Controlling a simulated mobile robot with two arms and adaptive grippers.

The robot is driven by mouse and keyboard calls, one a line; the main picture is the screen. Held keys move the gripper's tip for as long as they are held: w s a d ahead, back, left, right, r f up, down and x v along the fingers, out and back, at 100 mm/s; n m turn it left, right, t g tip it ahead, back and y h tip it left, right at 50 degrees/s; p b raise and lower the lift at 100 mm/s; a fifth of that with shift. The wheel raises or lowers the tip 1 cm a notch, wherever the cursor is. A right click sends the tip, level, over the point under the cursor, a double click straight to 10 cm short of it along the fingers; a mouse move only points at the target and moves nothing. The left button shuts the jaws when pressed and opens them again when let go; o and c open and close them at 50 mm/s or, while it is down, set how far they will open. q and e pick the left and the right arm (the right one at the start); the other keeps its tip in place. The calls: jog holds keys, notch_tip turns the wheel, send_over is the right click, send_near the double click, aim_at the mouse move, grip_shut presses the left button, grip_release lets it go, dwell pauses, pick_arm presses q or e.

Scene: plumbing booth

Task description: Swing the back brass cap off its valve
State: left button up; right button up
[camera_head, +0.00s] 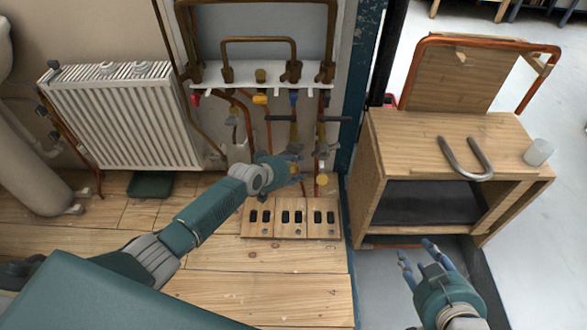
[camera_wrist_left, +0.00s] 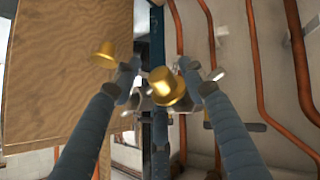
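In the head view, one brass cap (camera_head: 295,171) sits at the fingers of my left gripper (camera_head: 292,170), at the lower end of the pipework. A second brass cap (camera_head: 323,180) is just to the right, clear of the fingers. In the left wrist view, a brass cap (camera_wrist_left: 166,84) lies between the two spread fingers of my left gripper (camera_wrist_left: 164,72), with a gap visible on the left side. Another brass cap (camera_wrist_left: 103,56) is outside the left finger. The valves behind are partly hidden by the fingers. My right gripper (camera_head: 425,262) is open and empty.
A white radiator (camera_head: 125,115) stands left of the pipes. A wooden board with black slots (camera_head: 290,217) lies below the valves. A wooden cabinet (camera_head: 460,130) with a bent grey pipe (camera_head: 466,165) and a white cup (camera_head: 538,152) stands right. The wooden floor in front is clear.

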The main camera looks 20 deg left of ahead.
pick_arm(q)
jog(key=shift+a, duration=0.1)
dwell(0.3)
jog(key=shift+s+a+r, duration=0.1)
jog(key=shift+s+a, duration=0.05)
jog(key=shift+s, duration=0.2)
jog(key=v, duration=1.1)
jog(key=shift+r, duration=0.15)
